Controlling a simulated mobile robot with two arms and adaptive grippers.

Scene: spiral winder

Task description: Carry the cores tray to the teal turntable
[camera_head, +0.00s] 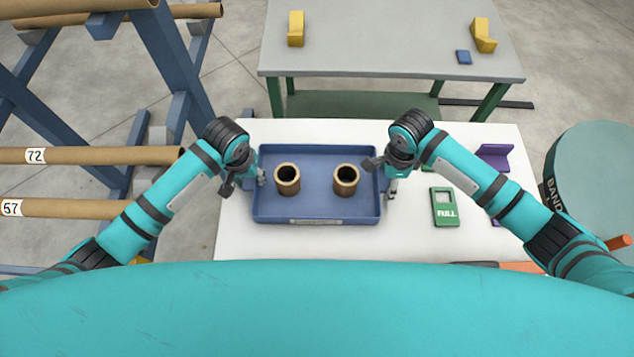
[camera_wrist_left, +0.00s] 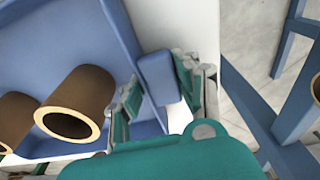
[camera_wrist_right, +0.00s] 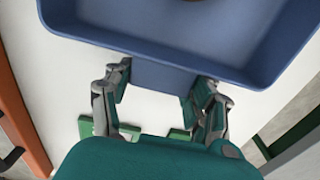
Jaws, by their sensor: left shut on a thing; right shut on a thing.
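The blue cores tray (camera_head: 316,207) sits over the white table, with two brown cores standing upright in it, the left core (camera_head: 287,180) and the right core (camera_head: 346,180). My left gripper (camera_head: 256,180) is shut on the tray's left end; its handle tab (camera_wrist_left: 158,78) lies between the fingers in the left wrist view. My right gripper (camera_head: 388,188) is shut on the right end, on a matching tab (camera_wrist_right: 160,77) in the right wrist view. A round grey-teal top (camera_head: 598,170) with "BAND" lettering on its side stands at the far right, partly cut off; I cannot tell whether it is the turntable.
A grey bench (camera_head: 390,50) with yellow blocks stands behind. A blue rack with cardboard tubes (camera_head: 100,156) is close on the left.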

